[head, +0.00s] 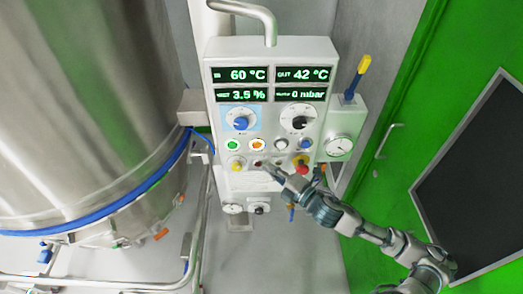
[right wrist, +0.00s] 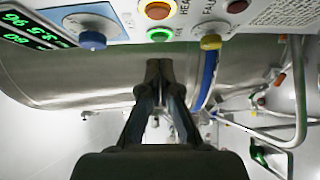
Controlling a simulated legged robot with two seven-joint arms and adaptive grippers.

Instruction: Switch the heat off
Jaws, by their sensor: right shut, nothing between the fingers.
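The control panel (head: 270,110) stands upright in the head view, with a row of round buttons below two dials. The orange button (head: 258,145) looks lit, to the right of the lit green button (head: 232,145). In the right wrist view the orange button (right wrist: 157,10) sits by partly cut-off lettering that starts "HEA", above the green button (right wrist: 160,34). My right gripper (head: 260,164) is shut and empty, its tips just below the orange button in the head view. In the right wrist view its fingertips (right wrist: 160,66) appear below the buttons; contact cannot be seen. My left gripper is out of view.
A blue dial (head: 240,121) and black dial (head: 299,118) sit above the buttons. A yellow knob (head: 237,163) and red emergency button (head: 302,168) flank the gripper tips. A large steel vessel (head: 80,100) stands left, a green door (head: 385,185) right. A pipe (head: 270,30) tops the panel.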

